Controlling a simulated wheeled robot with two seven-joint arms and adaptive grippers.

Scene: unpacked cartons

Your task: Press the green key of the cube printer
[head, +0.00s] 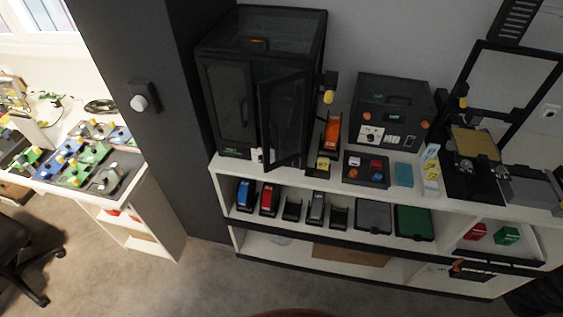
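A tall black cabinet-like machine (222,105) with dark clear panels stands on the left of the white shelf's top. Its front door (284,118) stands open towards me. A small green mark (235,152) shows low on its front; I cannot tell whether it is a key. A lower black box-shaped machine (405,97) stands to its right, with a small greenish display and a white panel with a dark knob (371,134). I cannot tell for sure which machine is the cube printer. Neither gripper is in view.
The white shelf (227,173) also carries a dark tray (351,178) of coloured parts and an open-frame printer (482,143) at right. Coloured tools and bins fill its lower level. A dark pillar (165,60) separates it from a cluttered left table. The floor (150,285) in front is open.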

